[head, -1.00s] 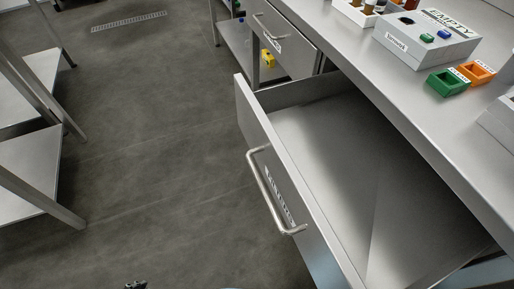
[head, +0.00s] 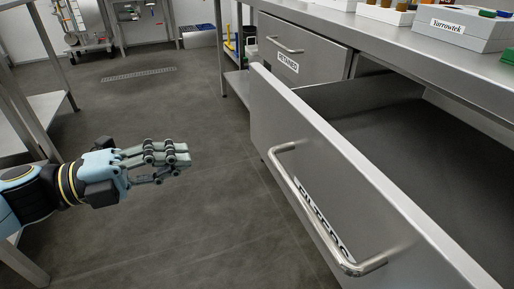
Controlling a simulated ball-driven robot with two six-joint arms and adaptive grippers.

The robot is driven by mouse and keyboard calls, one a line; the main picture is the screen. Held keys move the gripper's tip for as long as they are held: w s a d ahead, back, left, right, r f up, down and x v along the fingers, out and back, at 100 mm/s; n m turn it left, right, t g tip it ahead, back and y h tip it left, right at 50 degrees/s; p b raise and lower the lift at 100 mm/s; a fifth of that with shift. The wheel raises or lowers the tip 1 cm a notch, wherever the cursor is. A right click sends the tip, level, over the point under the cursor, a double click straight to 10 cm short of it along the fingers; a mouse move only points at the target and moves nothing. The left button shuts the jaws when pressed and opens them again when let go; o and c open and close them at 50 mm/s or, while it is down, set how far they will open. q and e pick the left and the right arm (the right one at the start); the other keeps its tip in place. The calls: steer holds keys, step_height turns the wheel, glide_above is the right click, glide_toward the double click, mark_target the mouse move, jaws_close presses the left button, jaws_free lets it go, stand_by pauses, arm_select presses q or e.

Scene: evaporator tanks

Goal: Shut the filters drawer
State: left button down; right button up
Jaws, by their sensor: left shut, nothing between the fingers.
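The filters drawer (head: 345,185) stands pulled out from the steel bench on the right in the head view. Its front carries a bar handle (head: 312,222) and a label reading FILTERS, partly covered by the handle. The part of its inside that shows looks empty. My left gripper (head: 185,158) is shut and empty. It appears to the left of the drawer front, over the floor, apart from the handle, with its fingers pointing right. My right gripper is out of view.
A shut drawer labelled RETAINED (head: 300,50) sits farther along the bench. A grey box labelled Yarrowtek (head: 455,28) stands on the bench top (head: 390,38). Steel shelving (head: 30,120) stands at the left. The floor (head: 200,220) between is clear.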

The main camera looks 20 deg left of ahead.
mark_target(271, 137)
arm_select(q)
steer(key=b+x, duration=0.2)
steer(key=x, duration=1.1)
steer(key=shift+w+d, duration=0.25)
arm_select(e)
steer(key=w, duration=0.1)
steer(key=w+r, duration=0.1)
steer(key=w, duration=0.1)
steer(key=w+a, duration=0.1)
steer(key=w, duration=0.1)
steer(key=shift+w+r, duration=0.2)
